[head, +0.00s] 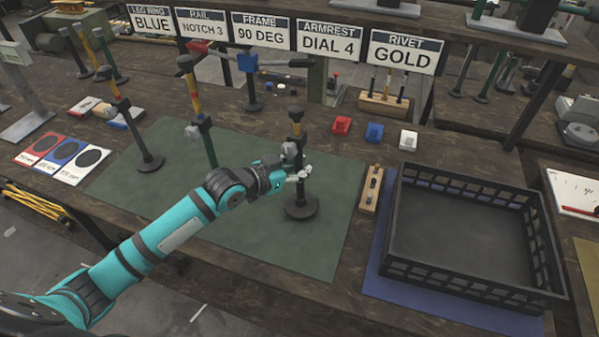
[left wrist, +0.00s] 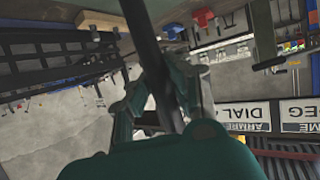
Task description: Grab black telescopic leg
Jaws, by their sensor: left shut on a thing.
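A black telescopic leg (head: 298,185) with a round black foot stands upright on the green mat (head: 245,240). My left gripper (head: 299,174) is shut on its shaft, partway up. In the left wrist view the dark shaft (left wrist: 143,35) runs between the fingers of my left gripper (left wrist: 155,90). Two more legs stand on the mat to the left: one with a black foot (head: 149,161) and one with a dark green shaft (head: 209,150). My right gripper is not in view.
A black crate (head: 470,288) sits on a blue mat at the right. A wooden block with dark pegs (head: 371,188) lies between crate and leg. Red (head: 342,125), blue (head: 374,132) and white (head: 408,139) small parts sit behind. Hanging signs line the back.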

